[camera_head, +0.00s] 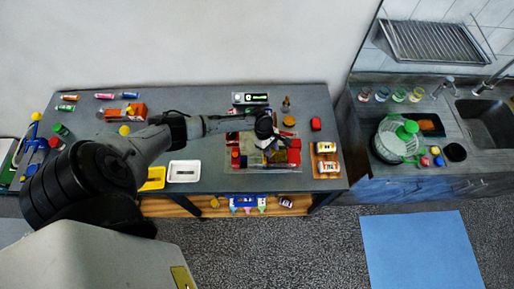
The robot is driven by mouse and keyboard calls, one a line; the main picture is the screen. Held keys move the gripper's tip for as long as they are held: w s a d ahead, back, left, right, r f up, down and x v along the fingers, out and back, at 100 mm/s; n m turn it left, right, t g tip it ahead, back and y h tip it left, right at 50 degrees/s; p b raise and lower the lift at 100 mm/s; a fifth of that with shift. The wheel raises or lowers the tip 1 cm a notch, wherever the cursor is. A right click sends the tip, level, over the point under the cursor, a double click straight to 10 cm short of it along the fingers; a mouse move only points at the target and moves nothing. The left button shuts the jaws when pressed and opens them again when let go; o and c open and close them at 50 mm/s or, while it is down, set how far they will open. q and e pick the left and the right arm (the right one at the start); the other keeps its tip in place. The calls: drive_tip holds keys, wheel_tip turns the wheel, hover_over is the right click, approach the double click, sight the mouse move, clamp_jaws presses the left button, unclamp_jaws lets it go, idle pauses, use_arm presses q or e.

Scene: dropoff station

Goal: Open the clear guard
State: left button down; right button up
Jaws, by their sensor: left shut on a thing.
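A red station (294,157) with dark parts stands on the right part of the grey table. The clear guard (262,168) is hard to make out; a pale see-through area shows at the front of this station. My left arm reaches in from the left across the table. My left gripper (268,140) is over the station, shut on what appears to be the guard. The wrist hides the fingertips and the grasped part. I cannot tell how far the guard is tilted. My right gripper is not in view.
A white tray (184,180) and a yellow tray (154,184) lie at the table's front. A wooden tray (327,172) with jars is right of the station. A black-and-white panel (250,98) stands behind it. A sink counter (470,165) is further right.

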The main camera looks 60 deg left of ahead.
use_arm(q)
drive_tip(key=shift+w+d, duration=0.3)
drive_tip(key=shift+w, duration=0.2)
drive_tip(key=c, duration=0.8)
unclamp_jaws()
drive_tip(key=v, duration=1.4)
